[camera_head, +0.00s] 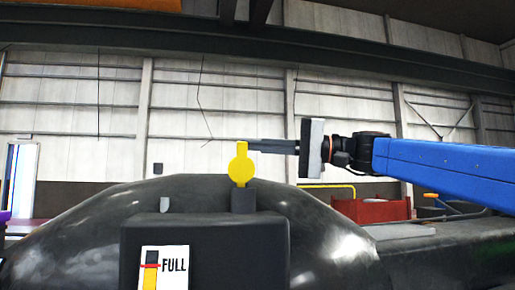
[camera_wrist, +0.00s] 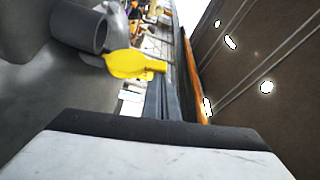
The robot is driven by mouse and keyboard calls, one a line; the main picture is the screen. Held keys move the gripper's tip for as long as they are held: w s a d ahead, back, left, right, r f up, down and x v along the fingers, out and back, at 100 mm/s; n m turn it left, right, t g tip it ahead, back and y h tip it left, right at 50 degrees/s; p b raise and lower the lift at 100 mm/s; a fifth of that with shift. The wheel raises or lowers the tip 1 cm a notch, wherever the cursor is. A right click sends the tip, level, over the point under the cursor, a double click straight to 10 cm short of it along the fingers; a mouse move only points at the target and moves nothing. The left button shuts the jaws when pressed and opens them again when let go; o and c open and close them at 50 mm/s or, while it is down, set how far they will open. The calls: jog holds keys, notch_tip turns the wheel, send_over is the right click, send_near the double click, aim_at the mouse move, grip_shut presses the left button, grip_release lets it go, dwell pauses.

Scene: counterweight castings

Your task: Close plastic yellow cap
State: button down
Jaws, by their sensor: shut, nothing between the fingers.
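The yellow plastic cap (camera_head: 241,166) stands upright, open, above the short dark grey filler neck (camera_head: 243,200) on top of a black rounded casting. In the wrist view the cap (camera_wrist: 132,65) sticks out from the rim of the grey neck (camera_wrist: 80,28), whose mouth is uncovered. My gripper (camera_head: 254,145) is shut and empty, its fingers pointing left at the height of the cap's top. In the wrist view my gripper (camera_wrist: 172,75) shows with its fingers beside the cap's tab. I cannot tell whether they touch it.
A dark block with a FULL level label (camera_head: 164,267) stands in front of the neck. A red box (camera_head: 372,211) and yellow rail are behind on the right.

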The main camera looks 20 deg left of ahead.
jog(key=s+d+f+n+g, duration=0.1)
jog(key=s+f+n+g, duration=0.1)
jog(key=n, duration=0.3)
jog(key=s+d+f+n+g, duration=0.1)
jog(key=s+f+n, duration=0.1)
jog(key=n, duration=0.3)
jog(key=s+d+f+n+g+y, duration=0.1)
jog(key=s+d+n+g, duration=0.1)
jog(key=n, duration=0.3)
jog(key=shift+s+f+g, duration=0.2)
jog(key=shift+f+g, duration=0.1)
jog(key=shift+f, duration=0.1)
jog(key=shift+s+d+f, duration=0.1)
jog(key=shift+s+f, duration=0.1)
jog(key=shift+f, duration=0.9)
jog(key=shift+f, duration=0.15)
